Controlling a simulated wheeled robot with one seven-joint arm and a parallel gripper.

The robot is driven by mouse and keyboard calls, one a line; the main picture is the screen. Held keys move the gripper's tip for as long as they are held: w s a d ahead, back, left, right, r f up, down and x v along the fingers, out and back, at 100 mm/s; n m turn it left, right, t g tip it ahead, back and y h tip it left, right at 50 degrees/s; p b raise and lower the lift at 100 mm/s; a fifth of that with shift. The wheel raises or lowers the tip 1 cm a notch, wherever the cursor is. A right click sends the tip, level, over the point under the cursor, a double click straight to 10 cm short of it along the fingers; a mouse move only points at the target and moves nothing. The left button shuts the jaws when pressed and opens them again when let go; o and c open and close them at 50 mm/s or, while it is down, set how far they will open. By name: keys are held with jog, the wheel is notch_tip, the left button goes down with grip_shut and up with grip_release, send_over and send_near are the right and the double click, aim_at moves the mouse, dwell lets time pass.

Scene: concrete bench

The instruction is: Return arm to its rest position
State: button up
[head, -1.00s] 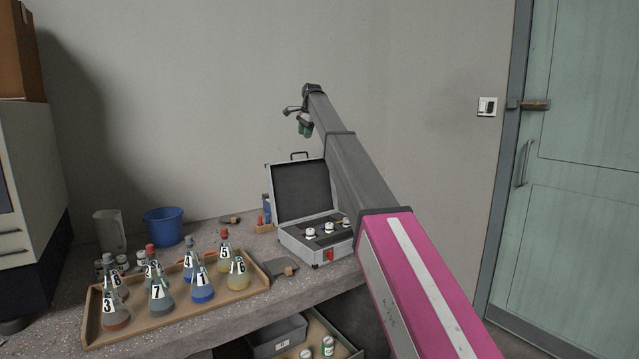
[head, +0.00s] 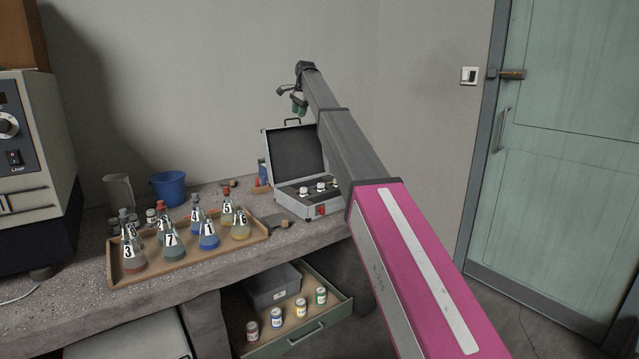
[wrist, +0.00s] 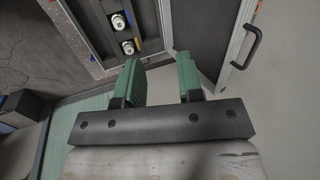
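My arm reaches out from the lower right in the head view, its pink and grey links raised over the right end of the bench. My gripper (head: 298,104) hangs from its far end, above the open case. In the wrist view my gripper (wrist: 160,82) has its two green fingers apart, with nothing between them. Below it the open silver case (head: 305,207) stands on the bench with its lid up. The case also shows in the wrist view (wrist: 168,22), with white-capped jars (wrist: 119,22) in its dark insert.
A wooden tray (head: 190,254) of numbered flasks stands on the concrete bench (head: 75,285). A blue bucket (head: 169,188) and a pitcher (head: 119,190) are behind it. An open drawer (head: 335,312) with several jars juts out below. A green door (head: 560,150) is at right.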

jog(key=s+d+f+n, duration=0.1)
jog(key=s+d+f, duration=0.5)
jog(key=f, duration=0.6)
jog(key=s+d+f+n+g+h, duration=0.15)
jog(key=s+d+f, duration=0.35)
jog(key=s+f, duration=0.55)
jog(key=s+d+f+n+y, duration=0.15)
jog(key=s+d+f, duration=0.35)
jog(key=f, duration=0.9)
jog(key=s+d+f+n, duration=0.2)
jog(key=s+d+f, duration=0.2)
jog(key=s, duration=0.7)
jog(key=s+d+f+n+g+h, duration=0.1)
jog(key=s+d+f, duration=0.3)
jog(key=s+f, duration=0.5)
jog(key=s+d+f+n+h, duration=0.1)
jog(key=s+d+f+n, duration=0.2)
jog(key=s+f, duration=0.4)
jog(key=s, duration=0.8)
jog(key=shift+d+f, duration=0.25)
jog(key=shift+d, duration=0.15)
